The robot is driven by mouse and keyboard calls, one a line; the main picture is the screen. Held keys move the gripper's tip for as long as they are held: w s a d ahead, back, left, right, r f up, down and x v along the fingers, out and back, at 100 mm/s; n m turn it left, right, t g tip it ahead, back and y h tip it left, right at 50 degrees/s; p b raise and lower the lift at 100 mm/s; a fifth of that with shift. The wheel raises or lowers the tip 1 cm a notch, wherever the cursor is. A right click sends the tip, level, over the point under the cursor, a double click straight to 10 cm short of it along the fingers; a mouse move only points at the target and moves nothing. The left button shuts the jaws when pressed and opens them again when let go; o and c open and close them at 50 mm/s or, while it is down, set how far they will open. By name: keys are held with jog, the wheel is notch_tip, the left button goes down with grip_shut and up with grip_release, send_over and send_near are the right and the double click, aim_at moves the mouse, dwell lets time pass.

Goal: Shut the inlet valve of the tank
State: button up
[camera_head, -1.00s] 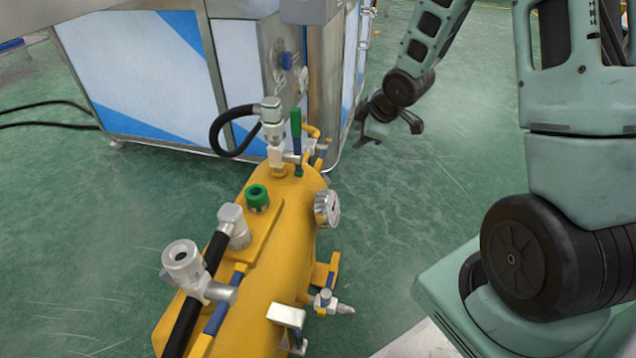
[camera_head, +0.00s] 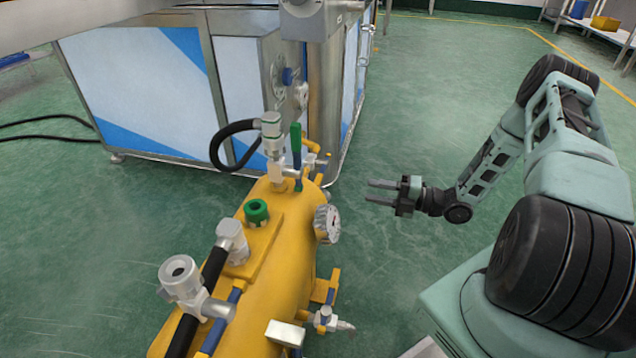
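The yellow tank (camera_head: 262,285) stands on the floor at lower centre. At its far end, a valve with an upright green lever (camera_head: 296,150) sits beside a silver hose fitting (camera_head: 271,133). A green knob (camera_head: 257,211) sits on the tank's top. A second silver fitting (camera_head: 181,278) is at the near end. No label shows which valve is the inlet. My gripper (camera_head: 371,192) is open and empty, its two fingers pointing left toward the tank. It is right of the pressure gauge (camera_head: 328,223) and apart from the tank.
A steel and white cabinet (camera_head: 150,90) stands behind the tank, with a black hose (camera_head: 228,135) looping near the valve. A small silver drain-like fitting (camera_head: 335,324) sticks out right of the tank. The green floor (camera_head: 430,95) behind my gripper is clear.

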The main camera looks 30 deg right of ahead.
aim_at(318, 179)
jog(key=shift+b+x, duration=3.05)
jog(key=shift+x, duration=5.05)
grip_shut()
